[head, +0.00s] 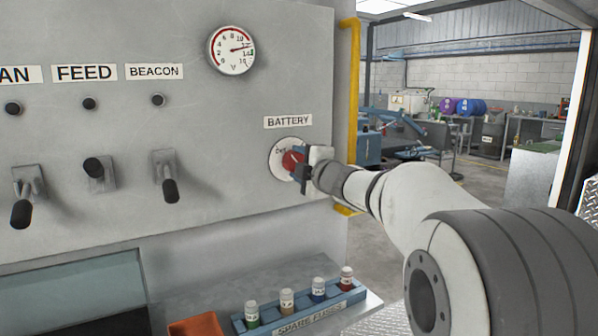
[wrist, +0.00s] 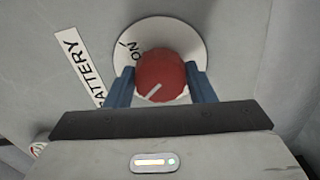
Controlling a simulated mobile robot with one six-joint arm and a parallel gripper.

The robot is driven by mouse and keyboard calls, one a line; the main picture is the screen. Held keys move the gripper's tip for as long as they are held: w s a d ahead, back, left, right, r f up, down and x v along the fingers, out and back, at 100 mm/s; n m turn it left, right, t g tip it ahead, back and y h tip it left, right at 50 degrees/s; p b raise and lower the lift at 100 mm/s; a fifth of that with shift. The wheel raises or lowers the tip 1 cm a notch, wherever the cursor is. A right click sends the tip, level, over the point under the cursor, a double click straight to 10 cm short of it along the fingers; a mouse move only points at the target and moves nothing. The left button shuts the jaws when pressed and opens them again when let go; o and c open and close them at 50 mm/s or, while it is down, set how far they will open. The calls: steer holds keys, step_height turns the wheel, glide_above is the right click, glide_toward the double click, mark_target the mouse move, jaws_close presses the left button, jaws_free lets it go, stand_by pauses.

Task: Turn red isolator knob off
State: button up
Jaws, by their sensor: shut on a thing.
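The red isolator knob (head: 292,160) sits on a round white plate (head: 277,148) under the BATTERY label (head: 288,121) on the grey panel. In the wrist view the knob (wrist: 161,76) has a white pointer line slanting to the lower left. The word ON shows on the plate (wrist: 185,31) above and left of the knob. Other plate lettering is hidden by the knob and my gripper. My gripper (wrist: 162,88) has one blue finger on each side of the knob and is shut on it. In the head view my gripper (head: 299,165) partly covers the knob.
Levers (head: 165,178) and small round buttons (head: 89,103) are on the panel to the left. A gauge (head: 231,50) is above. A blue rack of spare fuses (head: 300,308) stands on the shelf below. A yellow pipe (head: 352,85) runs beside the panel's right edge.

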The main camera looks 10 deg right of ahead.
steer(key=shift+f+n+b, duration=0.1)
steer(key=shift+n+b, duration=0.2)
steer(key=shift+n, duration=0.3)
steer(key=o, duration=1)
steer(key=shift+a, duration=0.1)
steer(key=shift+v, duration=3.9)
